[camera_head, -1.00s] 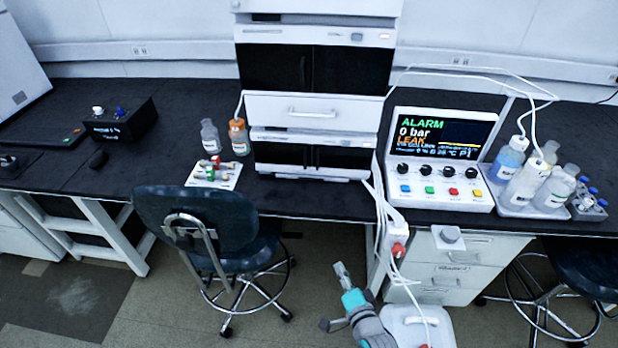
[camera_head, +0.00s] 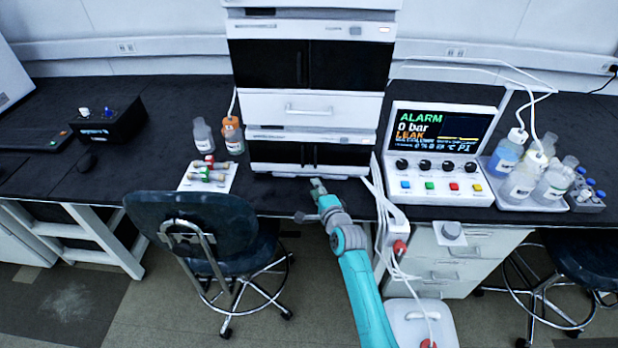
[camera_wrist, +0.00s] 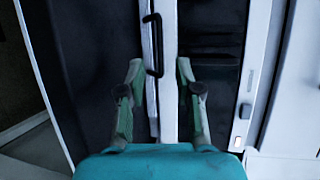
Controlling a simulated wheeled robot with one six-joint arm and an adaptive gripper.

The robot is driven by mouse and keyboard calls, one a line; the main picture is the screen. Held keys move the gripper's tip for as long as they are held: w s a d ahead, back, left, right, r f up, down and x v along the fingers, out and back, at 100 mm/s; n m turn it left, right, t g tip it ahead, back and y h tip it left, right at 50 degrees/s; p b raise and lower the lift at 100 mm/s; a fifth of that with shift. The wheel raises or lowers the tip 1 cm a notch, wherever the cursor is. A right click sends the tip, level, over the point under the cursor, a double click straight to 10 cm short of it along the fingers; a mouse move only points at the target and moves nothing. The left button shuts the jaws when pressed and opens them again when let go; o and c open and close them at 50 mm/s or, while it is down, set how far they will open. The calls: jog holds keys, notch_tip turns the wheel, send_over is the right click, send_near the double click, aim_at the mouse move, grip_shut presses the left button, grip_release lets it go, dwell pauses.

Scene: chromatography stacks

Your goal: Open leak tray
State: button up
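The leak tray looks to be the thin white strip (camera_head: 275,168) at the foot of the chromatography stack, just above the bench top. In the wrist view this white strip (camera_wrist: 168,120) runs upright through the middle and carries a black bar handle (camera_wrist: 153,48). My gripper (camera_head: 318,184) is at the bench's front edge, before the foot of the stack. In the wrist view my gripper (camera_wrist: 160,64) is open and empty, with one finger on each side of the strip. The handle appears between and just beyond the fingertips; contact cannot be told. The tray looks shut.
A chair (camera_head: 200,225) stands left of my arm. White tubes (camera_head: 383,210) hang close on its right. A control panel (camera_head: 438,150) shows ALARM and LEAK. Bottles stand in a tray (camera_head: 530,203) at right.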

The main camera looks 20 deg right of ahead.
aim_at(309, 177)
jog(key=shift+x, duration=3.6)
grip_shut()
